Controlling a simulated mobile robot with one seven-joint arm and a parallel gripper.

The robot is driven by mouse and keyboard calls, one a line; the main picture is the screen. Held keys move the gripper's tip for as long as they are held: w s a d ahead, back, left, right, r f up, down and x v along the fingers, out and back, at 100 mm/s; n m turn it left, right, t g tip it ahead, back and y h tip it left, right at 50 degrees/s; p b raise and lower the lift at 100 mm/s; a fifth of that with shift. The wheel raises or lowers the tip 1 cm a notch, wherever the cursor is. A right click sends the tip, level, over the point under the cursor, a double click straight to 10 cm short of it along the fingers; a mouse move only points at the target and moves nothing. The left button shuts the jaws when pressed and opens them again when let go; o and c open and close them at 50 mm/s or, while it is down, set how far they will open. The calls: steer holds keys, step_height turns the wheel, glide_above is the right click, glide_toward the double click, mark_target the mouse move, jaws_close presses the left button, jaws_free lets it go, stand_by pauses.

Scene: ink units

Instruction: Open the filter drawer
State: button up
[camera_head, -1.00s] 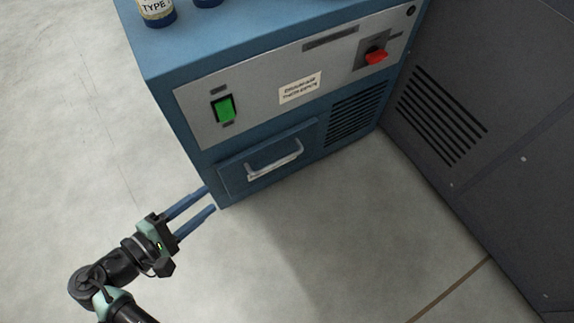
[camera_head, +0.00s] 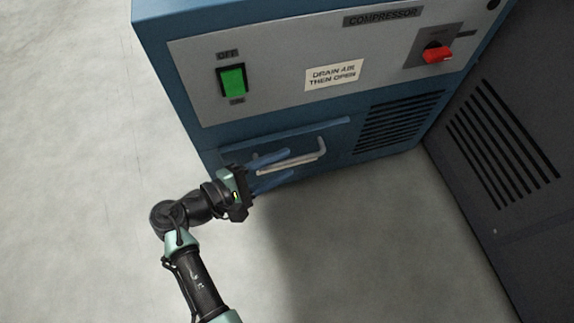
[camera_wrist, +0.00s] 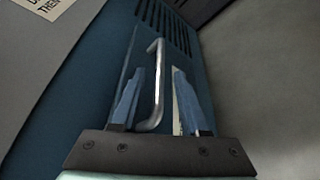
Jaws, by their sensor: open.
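The filter drawer (camera_head: 338,137) is a blue front low on the blue cabinet, below the grey panel. It looks shut. Its silver bar handle (camera_head: 306,160) also shows in the wrist view (camera_wrist: 157,85). My gripper (camera_head: 290,168) is open in front of the drawer, its blue fingers pointing at the handle. In the wrist view my gripper (camera_wrist: 154,90) has one finger on each side of the handle, and no clear contact shows. The fingers hide the handle's left part in the head view.
The grey panel (camera_head: 280,60) carries a green lit switch (camera_head: 232,80), a red knob (camera_head: 437,53) and a label "DRAIN AIR THEN OPEN" (camera_head: 334,75). A vent (camera_head: 400,120) is right of the drawer. A dark cabinet (camera_head: 500,130) stands at right. The floor (camera_head: 350,250) in front is clear.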

steer(key=shift+b+x, duration=0.35)
steer(key=shift+x, duration=0.75)
steer(key=shift+r, duration=0.1)
jaws_close()
stand_by(0.6)
